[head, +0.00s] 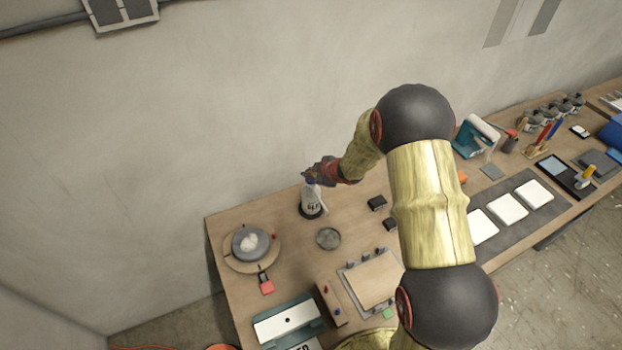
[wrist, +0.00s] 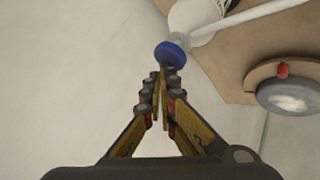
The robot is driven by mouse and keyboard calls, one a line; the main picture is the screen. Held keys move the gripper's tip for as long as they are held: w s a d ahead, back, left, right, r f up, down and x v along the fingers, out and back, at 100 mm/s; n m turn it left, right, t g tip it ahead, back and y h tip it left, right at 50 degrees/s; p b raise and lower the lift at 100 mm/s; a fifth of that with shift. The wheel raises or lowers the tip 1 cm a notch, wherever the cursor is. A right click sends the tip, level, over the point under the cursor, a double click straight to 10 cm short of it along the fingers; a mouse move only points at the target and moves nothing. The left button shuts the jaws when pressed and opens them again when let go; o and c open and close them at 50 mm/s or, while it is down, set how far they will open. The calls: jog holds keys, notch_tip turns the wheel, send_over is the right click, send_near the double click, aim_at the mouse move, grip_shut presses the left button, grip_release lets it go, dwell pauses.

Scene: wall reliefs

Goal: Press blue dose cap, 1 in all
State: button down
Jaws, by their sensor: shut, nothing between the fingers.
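The blue dose cap (wrist: 170,54) shows in the wrist view as a round blue disc on a white neck, just beyond my fingertips. It sits on a white bottle (wrist: 197,16) with a pale rod or spout to its side. In the head view the bottle (head: 311,201) stands upright on the table with dark lettering; its cap is mostly hidden by my gripper (head: 309,178). In the wrist view my gripper (wrist: 160,74) is shut and empty, its tips overlapping the near edge of the cap. I cannot tell whether they touch it.
A round wooden board with a grey dish (head: 251,243) lies left of the bottle on the table (head: 225,222). A small round dish (head: 328,238) and black blocks (head: 377,203) lie nearby. The wall (head: 220,110) rises behind the bottle. My arm hides the table's middle.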

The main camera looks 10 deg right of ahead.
aim_at(309, 179)
jog(key=shift+s+f+b, duration=0.1)
jog(key=shift+f+b, duration=0.45)
jog(key=shift+f, duration=0.25)
dwell(0.5)
dwell(0.4)
jog(key=shift+r+p, duration=1.3)
jog(key=shift+r, duration=0.1)
notch_tip(309, 179, up, 5)
jog(key=p, duration=0.4)
jog(key=shift+p, duration=0.35)
